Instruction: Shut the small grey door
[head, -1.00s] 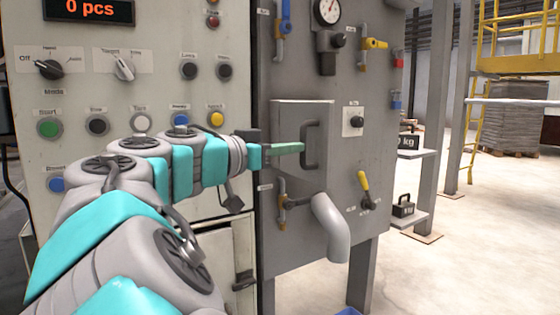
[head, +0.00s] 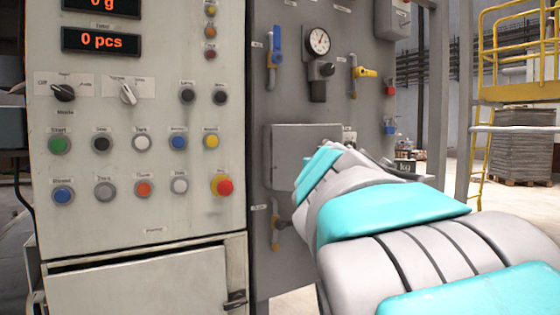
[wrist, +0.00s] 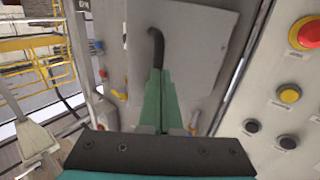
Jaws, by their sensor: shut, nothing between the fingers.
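The small grey door (head: 292,150) is on the grey panel in the head view, its right part and handle hidden behind my arm. The door (wrist: 196,42) fills the upper middle of the wrist view, with its dark curved handle (wrist: 156,45) near its left edge. I cannot tell whether the door sits flush or stands slightly ajar. My gripper (wrist: 157,72) has its green fingers together, with nothing between them. The fingertips point at the handle's lower end in the wrist view; I cannot tell whether they touch it. My gripper is hidden in the head view.
The cream control cabinet (head: 130,215) with several buttons stands left of the grey panel. A red emergency button (head: 224,186) is near its right edge. A gauge (head: 318,41), a blue-handled valve (head: 276,45) and a yellow-handled valve (head: 366,72) sit above the door. A lower valve (head: 276,228) is below it.

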